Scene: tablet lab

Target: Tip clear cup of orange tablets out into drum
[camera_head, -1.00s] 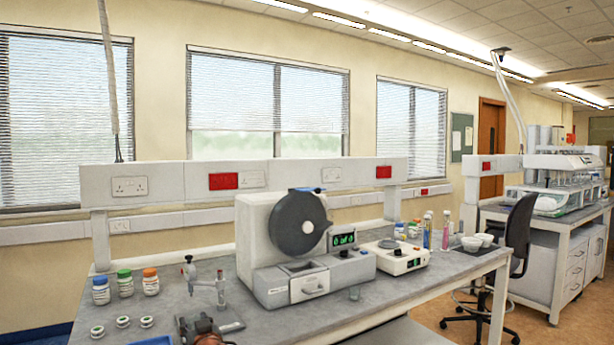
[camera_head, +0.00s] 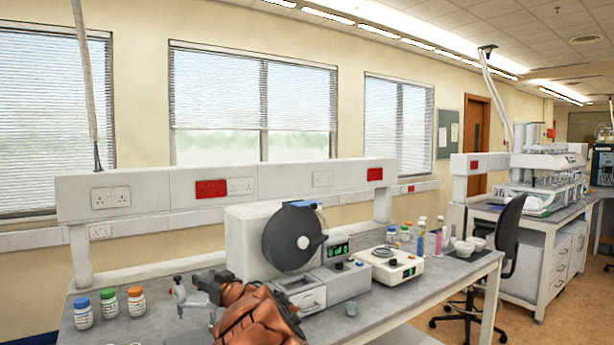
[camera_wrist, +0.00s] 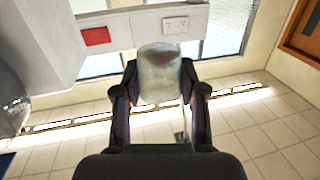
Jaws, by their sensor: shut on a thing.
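My gripper (camera_wrist: 160,88) is shut on a clear cup (camera_wrist: 160,88) in the wrist view, one dark finger on each side. A reddish-brown patch shows in the cup; single tablets cannot be made out. The wrist view is upside down, with the ceiling at its bottom. The patch lies toward the cup's lower end in the room. In the head view my gripper (camera_head: 208,284) is just left of the tester, partly behind my copper arm, and the held cup cannot be made out. The black round drum (camera_head: 280,236) stands on the tester's front, to the right of my gripper.
The white tester (camera_head: 243,230) has a drawer box below the drum. Capped bottles (camera_head: 109,305) stand at the left, beside a small stand (camera_head: 178,290). A balance-like device (camera_head: 388,264) is to the right.

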